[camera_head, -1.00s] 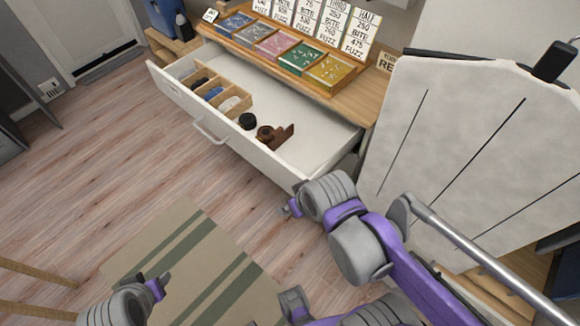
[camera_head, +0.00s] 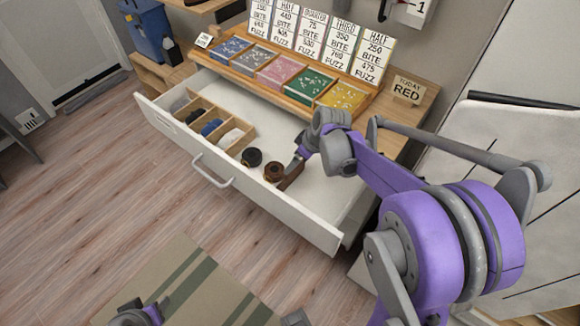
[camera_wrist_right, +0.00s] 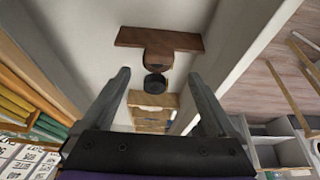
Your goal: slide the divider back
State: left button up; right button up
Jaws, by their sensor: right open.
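A white drawer (camera_head: 282,219) is pulled open under the wooden counter. In it lies a dark brown wooden board (camera_head: 291,178), perhaps the divider, with a round brown piece (camera_head: 274,172) against it. The board shows whole as a crosswise bar in the right wrist view (camera_wrist_right: 160,39). A light wood compartment tray (camera_head: 226,142) fills the drawer's left part. My right gripper (camera_head: 298,160) is over the drawer at the board, partly covering it. Its fingers are spread in the wrist view (camera_wrist_right: 159,77), with nothing held. My left gripper (camera_head: 146,314) is cut off at the bottom edge.
A black round object (camera_head: 252,158) lies between tray and brown piece. The tray holds dark, blue and pale items. Coloured boxes (camera_head: 308,85) and signs stand on the counter above. A pale panel (camera_head: 520,130) stands at right. The drawer floor right of the board is bare.

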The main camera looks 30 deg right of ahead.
aim_at(289, 177)
jog(key=x, duration=0.7)
jog(key=shift+r+b, duration=0.1)
jog(key=shift+b, duration=0.2)
grip_shut()
